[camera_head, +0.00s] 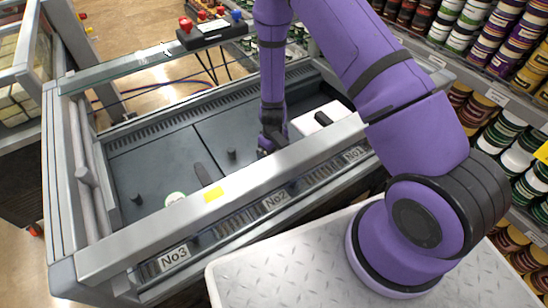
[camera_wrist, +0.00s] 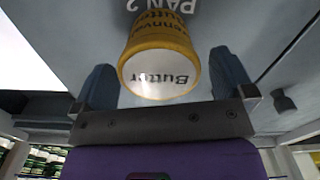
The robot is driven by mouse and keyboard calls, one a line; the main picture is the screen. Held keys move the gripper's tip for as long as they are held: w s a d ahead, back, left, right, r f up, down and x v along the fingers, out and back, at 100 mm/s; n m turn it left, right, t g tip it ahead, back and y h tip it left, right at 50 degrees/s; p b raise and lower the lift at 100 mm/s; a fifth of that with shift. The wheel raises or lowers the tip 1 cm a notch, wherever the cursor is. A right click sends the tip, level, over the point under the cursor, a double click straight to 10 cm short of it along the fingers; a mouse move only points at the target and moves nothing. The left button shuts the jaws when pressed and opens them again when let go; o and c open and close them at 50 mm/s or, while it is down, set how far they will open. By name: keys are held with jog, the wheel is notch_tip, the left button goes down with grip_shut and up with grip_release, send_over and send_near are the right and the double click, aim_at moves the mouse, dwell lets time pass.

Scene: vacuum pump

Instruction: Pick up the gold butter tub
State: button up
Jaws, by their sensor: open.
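The gold butter tub (camera_wrist: 160,57) has a gold side with dark lettering and a white end marked "Butter". It appears upside down in the wrist view, in front of a grey surface lettered "PAN 2". My gripper (camera_wrist: 165,65) is open, with one dark finger on either side of the tub. A narrow gap shows beside the tub at each finger, so neither visibly grips it. In the head view my gripper (camera_head: 268,146) is down inside the grey metal-framed bin. I cannot make out the tub there; the gripper and front rail may hide it.
The bin's front rail (camera_head: 240,188) runs close in front of my gripper. A white box (camera_head: 318,118) stands to the gripper's right. A pale round item (camera_head: 175,197) lies at the left, partly behind the rail. A control box (camera_head: 212,32) stands at the back.

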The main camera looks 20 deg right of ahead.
jog(key=shift+f, duration=0.2)
jog(key=c, duration=1.1)
jog(key=shift+r, duration=0.1)
